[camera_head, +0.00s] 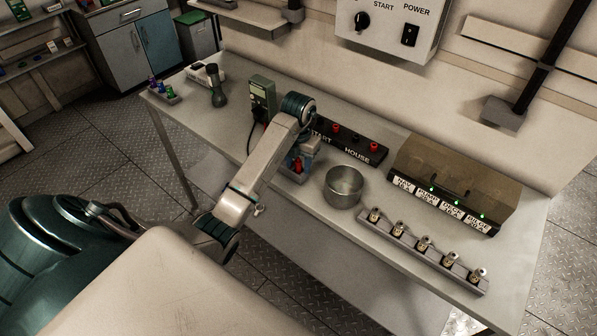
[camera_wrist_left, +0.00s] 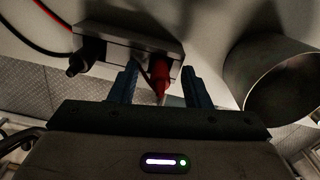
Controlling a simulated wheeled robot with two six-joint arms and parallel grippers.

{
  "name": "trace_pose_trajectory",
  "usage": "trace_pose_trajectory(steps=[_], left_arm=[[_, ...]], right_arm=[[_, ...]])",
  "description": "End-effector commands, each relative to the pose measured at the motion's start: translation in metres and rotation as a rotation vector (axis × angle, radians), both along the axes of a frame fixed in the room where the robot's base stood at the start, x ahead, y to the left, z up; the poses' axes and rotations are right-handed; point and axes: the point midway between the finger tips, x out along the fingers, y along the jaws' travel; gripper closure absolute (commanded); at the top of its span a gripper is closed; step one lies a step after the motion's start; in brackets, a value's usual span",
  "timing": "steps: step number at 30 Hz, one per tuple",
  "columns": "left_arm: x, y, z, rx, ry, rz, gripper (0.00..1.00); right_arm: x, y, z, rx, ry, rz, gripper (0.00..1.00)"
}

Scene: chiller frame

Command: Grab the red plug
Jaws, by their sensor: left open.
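The red plug (camera_head: 298,167) stands in a small grey holder (camera_head: 294,176) on the bench, below my left gripper (camera_head: 303,157). In the left wrist view the red plug (camera_wrist_left: 160,78) shows between the two blue fingers of my left gripper (camera_wrist_left: 158,70). The fingers are apart, one on each side of it, and I cannot tell whether either touches it. A black plug (camera_wrist_left: 89,50) sits at the other end of the grey holder (camera_wrist_left: 135,40). Part of the holder is hidden by my arm in the head view. My right gripper is not in view.
A metal pot (camera_head: 343,187) stands just right of the holder. A rack of small cylinders (camera_head: 423,249) and a brown box with green lights (camera_head: 455,180) lie further right. A black socket strip (camera_head: 352,142) is behind, and a green meter (camera_head: 262,93) stands behind left.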

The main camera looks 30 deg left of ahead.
Motion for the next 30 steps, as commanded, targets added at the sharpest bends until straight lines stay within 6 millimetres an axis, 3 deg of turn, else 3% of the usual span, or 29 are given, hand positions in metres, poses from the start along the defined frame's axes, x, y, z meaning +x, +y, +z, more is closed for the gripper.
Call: trace_pose_trajectory(steps=[8, 15, 25, 30], left_arm=[[0.001, 0.000, -0.005, 0.000, -0.003, 0.000, 0.57], [0.001, 0.000, -0.005, 0.000, -0.003, -0.001, 1.00], [0.001, 0.000, -0.002, 0.000, -0.004, -0.001, 1.00], [0.001, 0.000, 0.015, 0.001, -0.005, -0.001, 1.00]], right_arm=[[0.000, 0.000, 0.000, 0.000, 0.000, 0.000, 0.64], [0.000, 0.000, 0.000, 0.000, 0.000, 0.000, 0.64], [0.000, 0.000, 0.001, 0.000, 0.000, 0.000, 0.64], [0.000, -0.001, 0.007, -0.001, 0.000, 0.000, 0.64]])
